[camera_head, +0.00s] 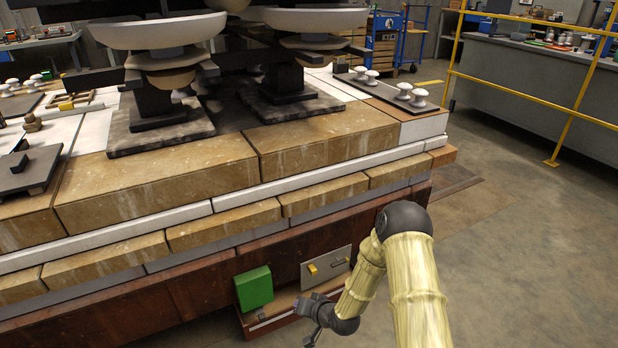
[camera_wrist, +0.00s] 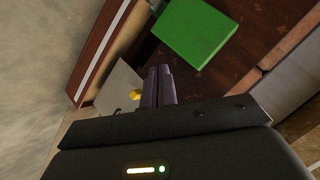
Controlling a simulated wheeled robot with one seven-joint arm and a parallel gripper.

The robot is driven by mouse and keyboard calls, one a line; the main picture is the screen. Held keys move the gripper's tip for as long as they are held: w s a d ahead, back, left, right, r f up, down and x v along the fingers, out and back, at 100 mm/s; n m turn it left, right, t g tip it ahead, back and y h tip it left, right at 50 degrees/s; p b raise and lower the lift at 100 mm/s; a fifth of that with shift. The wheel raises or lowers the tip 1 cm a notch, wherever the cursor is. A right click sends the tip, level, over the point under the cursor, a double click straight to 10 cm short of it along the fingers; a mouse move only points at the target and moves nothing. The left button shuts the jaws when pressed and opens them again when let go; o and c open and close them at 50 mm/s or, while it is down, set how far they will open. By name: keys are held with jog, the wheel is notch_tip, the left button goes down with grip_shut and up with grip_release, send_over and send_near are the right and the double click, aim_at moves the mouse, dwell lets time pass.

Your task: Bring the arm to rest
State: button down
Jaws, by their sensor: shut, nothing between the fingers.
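My gripper (camera_head: 312,338) is low in front of the platform's red-brown base, near the bottom edge of the head view. In the wrist view its two dark fingers (camera_wrist: 158,72) lie side by side, shut with nothing between them. My yellowish arm comes in from the lower right, bent at a dark joint. A green block (camera_head: 254,288) is on the base, left of and above the gripper; it also shows in the wrist view (camera_wrist: 196,32). A grey plate (camera_head: 326,268) with a yellow switch (camera_head: 312,269) is right of the green block.
A stepped stone platform (camera_head: 340,143) carries insulator stacks (camera_head: 172,58) on dark bases. A low ledge (camera_head: 270,322) juts out under the plate, close to my gripper. A yellow railing (camera_head: 570,115) and a grey bench (camera_head: 530,85) stand back right. The floor at right is open.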

jog(key=s+d+r+n+g+h+p, duration=0.1)
jog(key=s+d+r+h+p, duration=0.15)
jog(key=d+r, duration=0.55)
jog(key=s+d+r+n+g+h+p, duration=0.1)
jog(key=s+d+r+g+h+p, duration=0.2)
jog(key=r, duration=1)
jog(key=s+d+r+g+h+p, duration=0.1)
jog(key=s+d+r, duration=0.2)
jog(key=s+r, duration=0.45)
jog(key=s+d+r+p, duration=0.2)
jog(key=s+d+r, duration=0.2)
jog(key=s+r, duration=0.3)
jog(key=w+r+p+v, duration=0.1)
jog(key=w+p+v, duration=0.2)
jog(key=p+v, duration=1.4)
jog(key=w+a+p+v, duration=0.1)
jog(key=w+p+v, duration=0.3)
jog(key=p+v, duration=1.4)
jog(key=shift+a+r+m+p, duration=0.15)
jog(key=shift+r+m+p, duration=0.3)
jog(key=shift+p, duration=0.35)
jog(key=shift+w, duration=0.15)
jog(key=shift+w, duration=0.1)
